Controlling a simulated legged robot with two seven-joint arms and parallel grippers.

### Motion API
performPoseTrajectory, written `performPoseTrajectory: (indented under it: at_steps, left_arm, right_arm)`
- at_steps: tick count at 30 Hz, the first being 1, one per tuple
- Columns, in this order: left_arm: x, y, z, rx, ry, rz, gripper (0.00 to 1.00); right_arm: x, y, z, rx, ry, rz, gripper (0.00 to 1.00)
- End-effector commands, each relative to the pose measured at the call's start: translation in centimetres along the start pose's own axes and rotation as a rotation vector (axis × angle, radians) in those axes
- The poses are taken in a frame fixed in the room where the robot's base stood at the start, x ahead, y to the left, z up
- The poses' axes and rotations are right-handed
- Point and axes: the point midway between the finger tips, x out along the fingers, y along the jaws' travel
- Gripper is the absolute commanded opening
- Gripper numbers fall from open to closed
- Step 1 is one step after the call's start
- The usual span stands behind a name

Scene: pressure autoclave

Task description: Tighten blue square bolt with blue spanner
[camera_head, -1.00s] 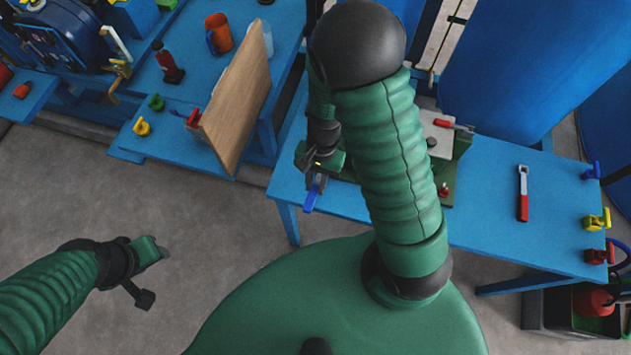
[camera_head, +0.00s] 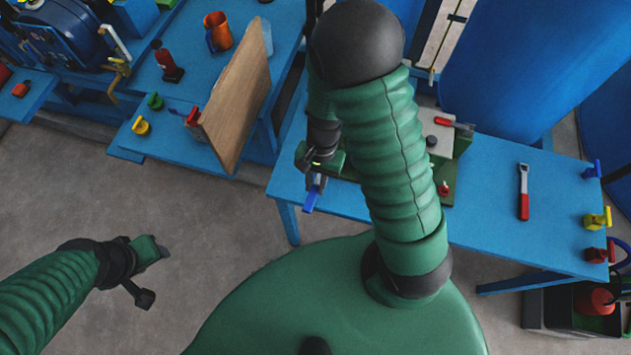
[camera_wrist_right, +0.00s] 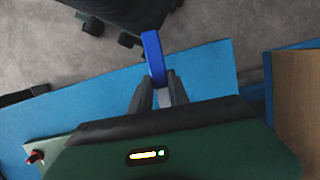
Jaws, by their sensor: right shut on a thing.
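The blue spanner (camera_head: 311,199) is in my right gripper (camera_head: 318,181), near the left front corner of the blue table. In the right wrist view, the two fingers of the right gripper (camera_wrist_right: 165,92) are shut on the spanner, and its blue end (camera_wrist_right: 153,56) sticks out past the fingertips. The rest of the spanner is hidden behind the fingers and wrist. I cannot make out the blue square bolt; my right arm covers much of the green fixture (camera_head: 461,145). My left gripper (camera_head: 160,250) hangs over the bare floor at lower left, away from the table; its fingers are not clear.
The blue table (camera_head: 490,205) holds a red-handled spanner (camera_head: 523,192). Blue (camera_head: 592,170), yellow (camera_head: 597,219) and red (camera_head: 597,255) pieces sit at its right edge. A wooden board (camera_head: 236,110) stands on the left bench. Large blue cylinders stand behind.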

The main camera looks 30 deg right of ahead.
Motion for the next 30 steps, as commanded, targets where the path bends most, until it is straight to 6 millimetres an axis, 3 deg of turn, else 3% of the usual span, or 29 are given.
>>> performPoseTrajectory:
  at_steps: [18, 19, 24, 30]
  left_arm:
    - [1.2, 0.0, 0.3, 0.000, 0.000, 0.000, 0.43]
    - [1.1, 0.0, 0.3, 0.000, 0.000, 0.000, 0.43]
    - [1.1, 0.0, 0.3, 0.000, 0.000, 0.000, 0.43]
    - [1.1, 0.0, 0.3, 0.000, 0.000, 0.000, 0.43]
  right_arm:
    - [1.6, 0.0, -0.4, 0.000, 0.001, -0.001, 0.00]
    - [1.5, 0.0, -0.4, 0.000, 0.001, -0.001, 0.25]
    - [1.4, 0.0, -0.4, 0.000, 0.001, -0.001, 0.47]
    - [1.4, 0.0, -0.4, 0.000, 0.000, 0.000, 0.47]
